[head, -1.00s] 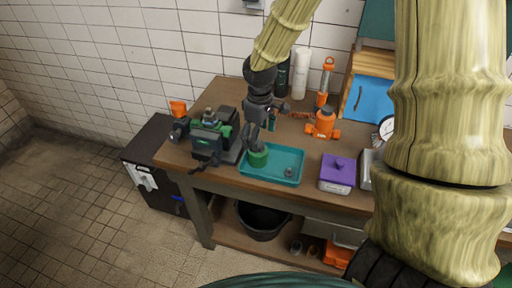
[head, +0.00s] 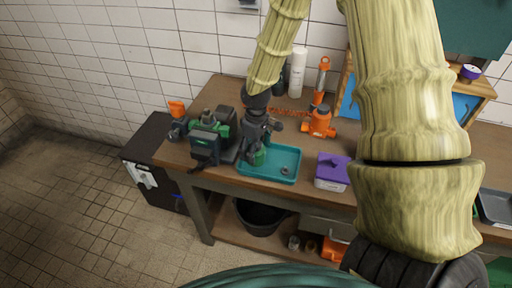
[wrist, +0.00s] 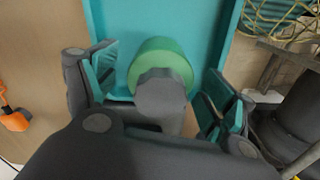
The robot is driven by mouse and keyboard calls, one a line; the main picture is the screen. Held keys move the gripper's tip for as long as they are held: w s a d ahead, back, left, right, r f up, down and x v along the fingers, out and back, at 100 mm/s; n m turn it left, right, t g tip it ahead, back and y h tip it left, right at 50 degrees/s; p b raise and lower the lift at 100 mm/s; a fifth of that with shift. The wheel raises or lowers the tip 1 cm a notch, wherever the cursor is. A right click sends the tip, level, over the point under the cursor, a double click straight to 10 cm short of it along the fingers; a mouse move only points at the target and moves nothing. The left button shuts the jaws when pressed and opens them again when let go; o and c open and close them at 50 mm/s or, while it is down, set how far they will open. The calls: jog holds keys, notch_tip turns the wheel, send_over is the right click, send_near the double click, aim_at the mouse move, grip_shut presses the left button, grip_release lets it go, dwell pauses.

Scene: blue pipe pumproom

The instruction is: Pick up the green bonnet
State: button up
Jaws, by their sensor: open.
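The green bonnet (head: 260,157) stands in the left part of a teal tray (head: 288,158) on the wooden bench; my gripper partly hides it in the head view. In the wrist view the bonnet (wrist: 172,57) shows as a green round body with a dark grey knob-like part in front. My gripper (head: 256,148) is over it from above. In the wrist view its two teal-padded fingers (wrist: 160,85) are spread, one on each side of the bonnet, with gaps between pads and bonnet. The gripper holds nothing.
A small grey part (head: 285,171) lies in the tray's right side. A dark green machine (head: 208,137) stands close to the left. A purple-lidded box (head: 333,171) is to the right, an orange jack (head: 319,122) behind. A black bucket (head: 260,216) sits below.

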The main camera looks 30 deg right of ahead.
jog(key=shift+f, duration=0.7)
jog(key=shift+r, duration=0.1)
jog(key=shift+c, duration=0.4)
jog(key=c, duration=1.1)
jog(key=shift+r, duration=0.1)
